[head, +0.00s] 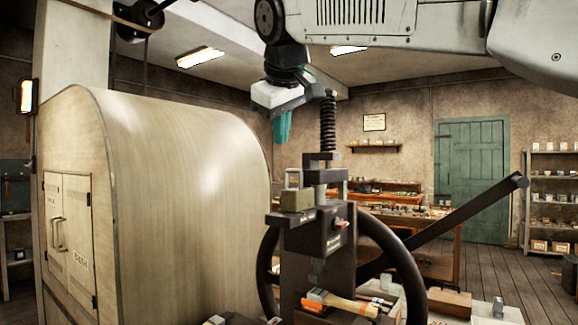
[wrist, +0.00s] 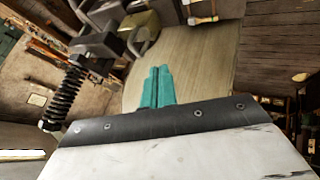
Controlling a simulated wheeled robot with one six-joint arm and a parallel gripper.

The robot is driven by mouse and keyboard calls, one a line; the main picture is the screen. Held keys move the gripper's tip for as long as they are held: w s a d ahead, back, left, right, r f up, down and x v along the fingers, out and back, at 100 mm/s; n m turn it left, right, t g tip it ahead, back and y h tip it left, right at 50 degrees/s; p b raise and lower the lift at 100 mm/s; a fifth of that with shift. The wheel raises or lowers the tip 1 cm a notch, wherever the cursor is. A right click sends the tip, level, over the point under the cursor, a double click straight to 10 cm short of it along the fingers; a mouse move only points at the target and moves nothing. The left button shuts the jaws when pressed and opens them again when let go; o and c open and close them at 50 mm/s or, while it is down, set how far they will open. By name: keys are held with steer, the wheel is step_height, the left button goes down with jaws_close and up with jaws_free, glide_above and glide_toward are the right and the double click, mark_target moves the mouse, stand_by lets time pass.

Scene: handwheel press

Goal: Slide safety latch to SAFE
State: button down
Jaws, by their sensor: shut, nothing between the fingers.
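The dark press (head: 318,245) stands in the middle of the head view, with a coiled spring (head: 328,125) on its upright screw. A small red-tipped knob (head: 341,224) sticks out of its dark front block; it may be the safety latch. Lettering beside it is too small to read, so I cannot tell its position. My gripper (head: 282,128) hangs above and left of the press head, left of the spring, apart from both. Its teal fingers (wrist: 156,86) are together and empty in the wrist view. The spring (wrist: 66,92) shows at left there.
A dark handwheel (head: 405,270) and a long slanted bar (head: 455,222) flank the press at right. A large cream rounded cabinet (head: 190,170) fills the left. An olive block (head: 296,196) sits on the press. An orange-handled tool (head: 345,304) lies low in front.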

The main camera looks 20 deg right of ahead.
steer(key=w+d+f, duration=0.4)
steer(key=w+f, duration=0.3)
steer(key=w, duration=0.1)
steer(key=shift+w+d, duration=0.3)
steer(key=shift+d, duration=0.05)
